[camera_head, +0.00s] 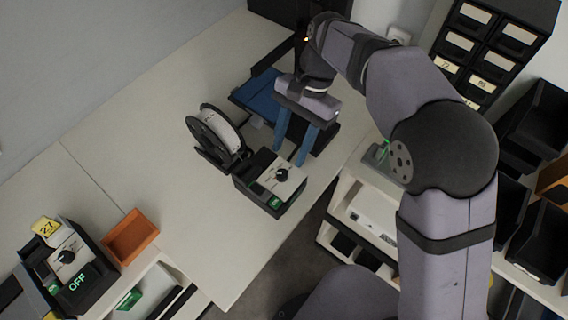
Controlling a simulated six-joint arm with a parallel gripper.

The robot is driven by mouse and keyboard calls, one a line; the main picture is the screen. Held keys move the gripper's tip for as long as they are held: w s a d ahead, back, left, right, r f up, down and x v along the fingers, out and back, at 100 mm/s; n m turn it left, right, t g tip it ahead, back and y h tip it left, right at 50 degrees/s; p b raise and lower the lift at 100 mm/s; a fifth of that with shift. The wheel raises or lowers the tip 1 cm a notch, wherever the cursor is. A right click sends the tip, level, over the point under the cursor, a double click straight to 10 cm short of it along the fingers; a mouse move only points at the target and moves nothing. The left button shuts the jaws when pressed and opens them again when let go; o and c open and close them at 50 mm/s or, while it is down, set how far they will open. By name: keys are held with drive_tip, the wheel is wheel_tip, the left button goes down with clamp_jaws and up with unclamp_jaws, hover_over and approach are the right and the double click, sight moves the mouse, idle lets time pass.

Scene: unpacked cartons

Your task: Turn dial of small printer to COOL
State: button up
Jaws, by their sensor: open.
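The small printer appears to be the dark machine with a blue bed (257,97) and a control box (268,183) at its front. The box has a pale panel with a black dial (283,175) and a small green display (275,203). The dial markings and the display text are too small to read. My gripper (290,156) points down with its two blue fingers spread apart and nothing between them. Its fingertips appear just behind and above the dial; I cannot tell whether they touch the box.
A spool (217,133) stands left of the control box. Another device (70,260) at the lower left has its own dial and a green OFF display. An orange bin (131,236) sits beside it. The white table (190,210) is clear between them. Drawers (490,40) stand at the upper right.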

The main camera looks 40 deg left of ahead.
sight(282, 173)
drive_tip(key=shift+p+x, duration=0.8)
drive_tip(key=shift+x, duration=2.4)
drive_tip(key=shift+c, duration=0.5)
clamp_jaws()
